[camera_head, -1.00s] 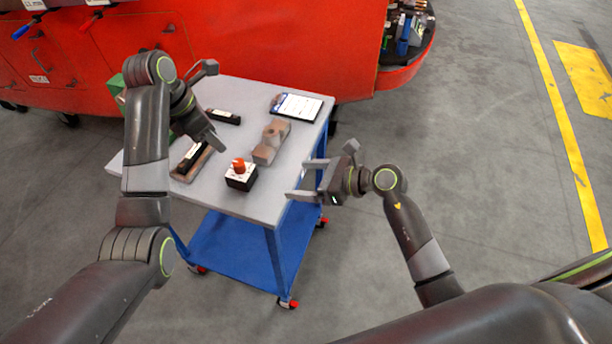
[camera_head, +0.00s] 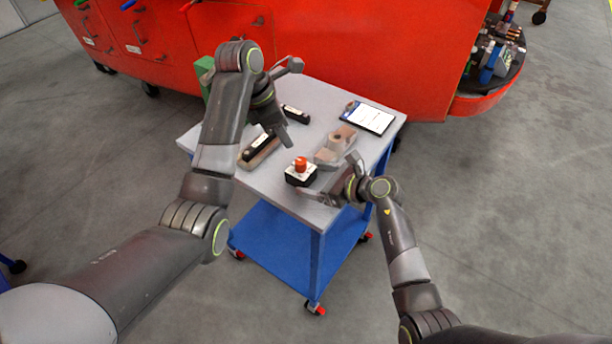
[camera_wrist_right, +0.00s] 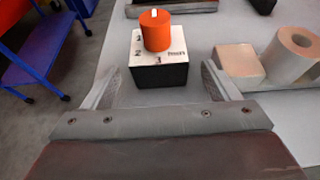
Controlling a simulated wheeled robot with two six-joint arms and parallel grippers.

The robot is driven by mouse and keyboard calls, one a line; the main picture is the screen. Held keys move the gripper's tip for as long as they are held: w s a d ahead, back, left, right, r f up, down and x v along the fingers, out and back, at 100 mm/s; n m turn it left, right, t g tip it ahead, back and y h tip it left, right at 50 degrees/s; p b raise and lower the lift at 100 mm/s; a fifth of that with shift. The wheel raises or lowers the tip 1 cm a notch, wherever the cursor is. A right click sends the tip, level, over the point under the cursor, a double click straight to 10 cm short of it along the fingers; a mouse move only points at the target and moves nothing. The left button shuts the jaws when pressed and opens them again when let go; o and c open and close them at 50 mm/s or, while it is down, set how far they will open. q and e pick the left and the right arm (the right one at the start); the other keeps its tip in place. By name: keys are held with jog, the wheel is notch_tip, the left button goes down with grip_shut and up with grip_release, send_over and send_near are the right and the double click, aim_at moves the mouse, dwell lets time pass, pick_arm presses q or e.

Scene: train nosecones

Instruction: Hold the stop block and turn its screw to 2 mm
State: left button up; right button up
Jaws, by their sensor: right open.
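The stop block (camera_head: 299,179) is a small box with a black base and a white marked top, near the table's front edge. Its orange screw knob (camera_head: 301,163) stands upright on top. In the right wrist view the block (camera_wrist_right: 158,72) and the knob (camera_wrist_right: 156,32) lie just ahead of the fingers, with figures and a white mark visible. My right gripper (camera_head: 325,176) is open and empty, its fingers pointing at the block from the right, not closed on it. My left gripper (camera_head: 288,100) is spread open above the table's left part, apart from the block.
A tan stepped part (camera_head: 334,146) lies right behind the block. A black-topped piece (camera_head: 260,148) lies to its left and another dark bar (camera_head: 295,113) farther back. A red cabinet (camera_head: 350,50) stands behind the table (camera_head: 290,198).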

aim_at(311, 178)
jog(key=shift+x, duration=1.85)
